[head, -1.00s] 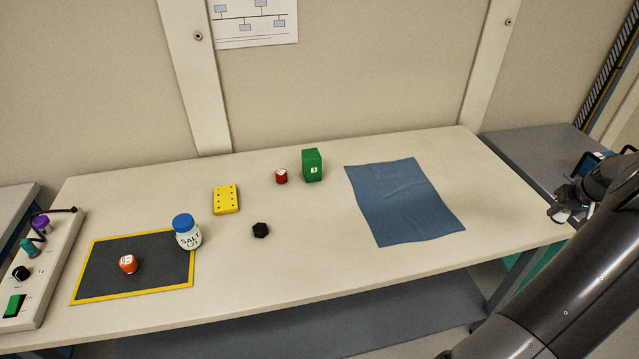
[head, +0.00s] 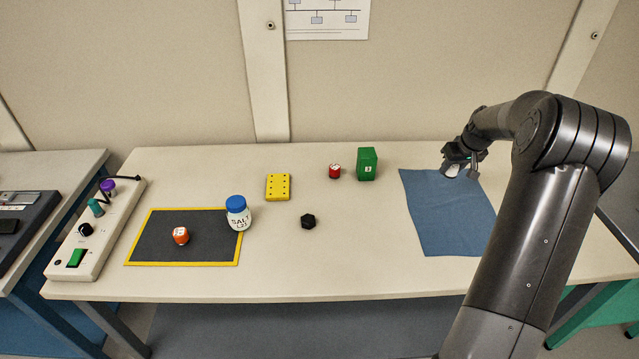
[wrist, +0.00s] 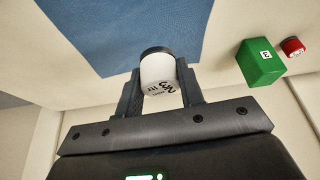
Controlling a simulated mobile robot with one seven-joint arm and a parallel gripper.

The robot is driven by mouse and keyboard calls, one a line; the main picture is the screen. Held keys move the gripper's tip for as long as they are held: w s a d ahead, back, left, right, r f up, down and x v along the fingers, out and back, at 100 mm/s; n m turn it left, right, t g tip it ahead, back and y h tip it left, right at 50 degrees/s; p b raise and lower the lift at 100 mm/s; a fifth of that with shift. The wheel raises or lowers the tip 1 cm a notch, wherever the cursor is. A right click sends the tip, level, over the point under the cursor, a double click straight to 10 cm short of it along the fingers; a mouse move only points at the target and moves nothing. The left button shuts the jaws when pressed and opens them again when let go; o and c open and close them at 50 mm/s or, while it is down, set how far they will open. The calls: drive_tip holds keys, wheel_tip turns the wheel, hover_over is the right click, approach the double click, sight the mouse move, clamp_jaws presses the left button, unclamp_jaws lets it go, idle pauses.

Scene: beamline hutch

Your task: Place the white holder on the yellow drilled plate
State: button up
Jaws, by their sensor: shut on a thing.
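The white holder (wrist: 160,74) is between the fingers of my gripper (wrist: 160,92) in the wrist view. It is a white cylinder with a dark end and black markings. In the head view my gripper (head: 461,170) is above the far part of the blue cloth, with a small white bit of the holder (head: 452,171) showing. My gripper is shut on the holder. The yellow drilled plate (head: 278,187) lies flat on the table, well to the left of my gripper, with nothing on it. Its dark holes show along its sides.
A green block (head: 367,164) and a red container (head: 335,171) stand between the plate and my gripper. A black hexagonal piece (head: 308,222) and a blue-lidded salt jar (head: 238,215) are near the plate. An orange container (head: 181,236) is on the yellow-edged dark mat (head: 150,250).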

drive_tip(key=w+a+n, duration=0.1)
drive_tip(key=w+a, duration=0.1)
drive_tip(key=a, duration=0.7)
drive_tip(key=w+a+n, duration=0.1)
drive_tip(key=w+a, duration=0.1)
drive_tip(key=a, duration=0.7)
drive_tip(key=n+y, duration=0.2)
drive_tip(key=n, duration=0.1)
hover_over(284, 188)
drive_tip(key=s+d, duration=0.2)
drive_tip(key=shift+g, duration=0.3)
drive_tip(key=f, duration=0.5)
drive_tip(key=shift+w+a+f, duration=0.15)
drive_tip(key=shift+w+f, duration=0.05)
drive_tip(key=shift+f, duration=0.05)
drive_tip(key=shift+w+a+f, duration=0.1)
drive_tip(key=shift+a+f, duration=0.2)
drive_tip(key=shift+a, duration=0.1)
drive_tip(key=shift+f, duration=1.95)
drive_tip(key=shift+f, duration=0.1)
drive_tip(key=o, duration=1)
drive_tip(key=v, duration=1.2)
drive_tip(key=shift+r, duration=0.25)
